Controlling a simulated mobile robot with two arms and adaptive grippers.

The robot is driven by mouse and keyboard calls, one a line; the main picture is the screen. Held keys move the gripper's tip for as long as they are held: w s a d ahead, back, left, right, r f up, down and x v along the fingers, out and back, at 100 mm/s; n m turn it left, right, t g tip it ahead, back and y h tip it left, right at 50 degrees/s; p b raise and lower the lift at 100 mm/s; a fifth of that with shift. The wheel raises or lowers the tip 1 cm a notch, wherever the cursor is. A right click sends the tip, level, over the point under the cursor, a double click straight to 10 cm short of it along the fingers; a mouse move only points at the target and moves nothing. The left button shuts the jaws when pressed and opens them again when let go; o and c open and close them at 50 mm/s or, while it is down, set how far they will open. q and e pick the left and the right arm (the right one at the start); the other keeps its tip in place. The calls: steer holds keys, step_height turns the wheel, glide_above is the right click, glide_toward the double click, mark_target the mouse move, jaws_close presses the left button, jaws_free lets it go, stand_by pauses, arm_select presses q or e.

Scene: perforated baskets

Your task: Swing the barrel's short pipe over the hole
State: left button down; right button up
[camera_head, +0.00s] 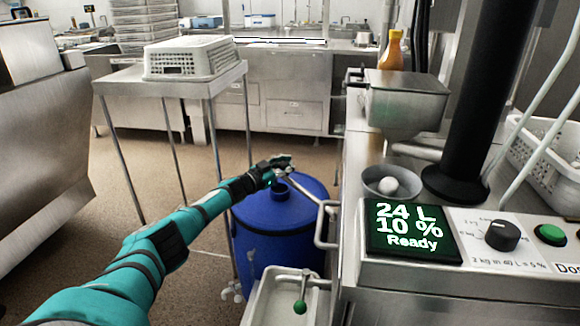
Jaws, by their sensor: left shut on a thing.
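A blue barrel (285,232) stands on the floor in the middle, left of the steel machine. A round raised opening (281,188) shows on its lid. My left arm reaches in from the lower left, and its gripper (281,162) is over the far part of the lid. It is shut on the short metal pipe (303,187), which runs from the gripper down to the right towards the machine side. The fingers hide the pipe's end. I cannot tell how far it sits from the opening. My right gripper is out of view.
A steel table (170,86) with a white perforated basket (190,58) stands behind. Floor at left is clear.

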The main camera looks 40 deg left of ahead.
arm_select(q)
steer(key=shift+d, duration=0.4)
steer(key=c, duration=1.5)
jaws_free()
steer(key=shift+w+d, duration=0.1)
steer(key=o, duration=0.5)
steer(key=shift+r, duration=0.1)
steer(key=shift+a, duration=0.25)
steer(key=shift+s+a, duration=0.2)
steer(key=shift+s, duration=0.45)
steer(key=shift+s+a, duration=0.3)
steer(key=shift+s, duration=1.45)
steer(key=shift+s+a, duration=0.25)
steer(key=shift+s, duration=1.55)
steer(key=shift+s+a, duration=0.3)
steer(key=shift+s, duration=1.45)
